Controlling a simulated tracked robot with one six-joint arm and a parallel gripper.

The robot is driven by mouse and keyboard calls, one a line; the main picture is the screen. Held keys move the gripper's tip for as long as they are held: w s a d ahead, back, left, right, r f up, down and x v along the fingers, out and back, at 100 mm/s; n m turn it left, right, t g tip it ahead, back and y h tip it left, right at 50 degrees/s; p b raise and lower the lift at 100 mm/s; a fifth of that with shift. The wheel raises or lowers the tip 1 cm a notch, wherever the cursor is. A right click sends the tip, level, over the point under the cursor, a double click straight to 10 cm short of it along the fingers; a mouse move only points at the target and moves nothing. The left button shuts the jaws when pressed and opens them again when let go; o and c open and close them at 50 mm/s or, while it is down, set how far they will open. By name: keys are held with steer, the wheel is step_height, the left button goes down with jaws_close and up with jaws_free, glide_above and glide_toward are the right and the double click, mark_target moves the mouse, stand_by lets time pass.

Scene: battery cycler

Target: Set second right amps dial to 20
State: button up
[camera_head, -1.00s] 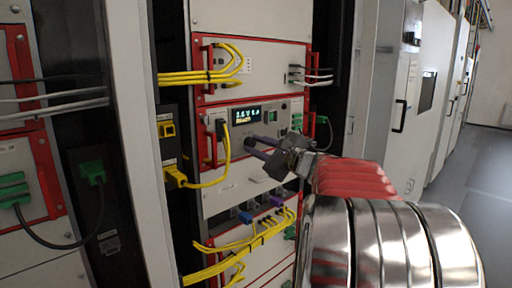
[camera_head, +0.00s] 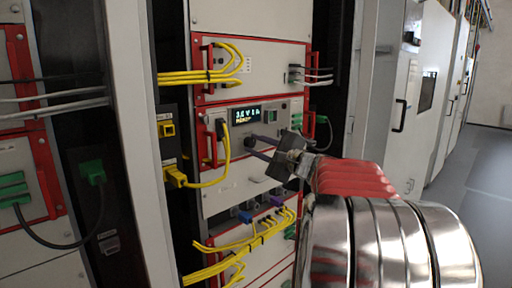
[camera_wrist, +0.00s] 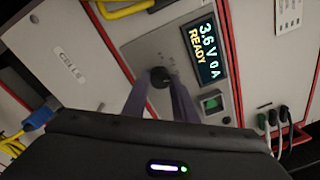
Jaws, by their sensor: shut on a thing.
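The black round dial (camera_wrist: 160,77) sits on a grey panel below a display (camera_wrist: 203,50) that reads 3.6 V 0 A READY in the wrist view. In the head view the display (camera_head: 247,115) is on the red-framed middle unit. My gripper (camera_wrist: 161,88) is shut on the dial, with one purple-grey finger on each side of it. In the head view my gripper (camera_head: 251,146) reaches the panel from the right, and its fingers mostly hide the dial. I cannot make out any scale marks around the dial.
A green button (camera_wrist: 211,102) is close beside the fingers. A yellow cable (camera_head: 226,160) loops left of the dial, and a red handle (camera_head: 311,125) stands on the right. More yellow cables (camera_head: 250,238) run below. A grey rack post (camera_head: 140,150) stands left.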

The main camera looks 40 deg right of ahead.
steer(key=shift+a+f, duration=0.1)
steer(key=shift+f, duration=0.05)
steer(key=o, duration=1)
steer(key=shift+o, duration=0.2)
steer(key=s, duration=1.3)
steer(key=shift+s+a, duration=0.2)
steer(key=shift+s, duration=0.2)
steer(key=shift+f, duration=0.15)
